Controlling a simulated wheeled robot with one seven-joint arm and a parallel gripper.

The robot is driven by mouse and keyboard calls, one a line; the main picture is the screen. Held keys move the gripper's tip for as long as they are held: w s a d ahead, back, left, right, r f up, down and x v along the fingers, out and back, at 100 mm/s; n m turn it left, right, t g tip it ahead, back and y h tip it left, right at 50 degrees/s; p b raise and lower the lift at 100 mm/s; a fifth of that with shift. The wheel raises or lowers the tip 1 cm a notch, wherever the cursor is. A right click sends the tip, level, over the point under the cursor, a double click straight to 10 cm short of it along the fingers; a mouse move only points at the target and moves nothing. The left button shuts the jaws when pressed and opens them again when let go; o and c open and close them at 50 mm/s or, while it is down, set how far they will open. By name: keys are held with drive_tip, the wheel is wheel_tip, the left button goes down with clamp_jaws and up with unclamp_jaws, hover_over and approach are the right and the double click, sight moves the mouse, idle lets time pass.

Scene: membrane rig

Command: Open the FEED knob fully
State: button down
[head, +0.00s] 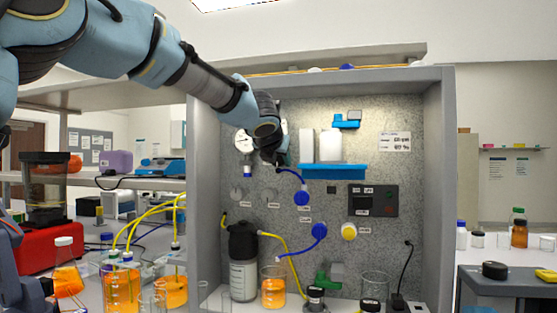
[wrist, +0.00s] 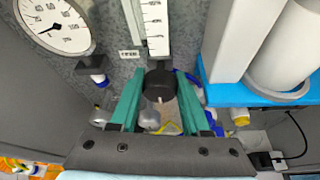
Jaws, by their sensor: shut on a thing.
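My gripper (wrist: 159,90) has its two green fingers on either side of a black round knob (wrist: 158,84) and is shut on it. The knob sits at the foot of a white graduated flow tube (wrist: 153,28) on the grey speckled panel, and a small pale mark shows on its face. No label that I can read as FEED is visible at this knob. In the head view my gripper (head: 278,155) is at the upper left of the panel (head: 385,140), and my arm hides the knob.
A round pressure gauge (wrist: 55,25) is left of my gripper. Blue knobs (head: 302,198), a yellow knob (head: 349,231) and tubing are lower on the panel. Cabinet side walls (head: 436,190) enclose the panel.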

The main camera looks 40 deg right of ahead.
drive_tip(key=shift+f, duration=0.1)
drive_tip(key=shift+c, duration=2)
unclamp_jaws()
drive_tip(key=v, duration=1)
drive_tip(key=shift+s+a, duration=0.15)
drive_tip(key=shift+a, duration=0.2)
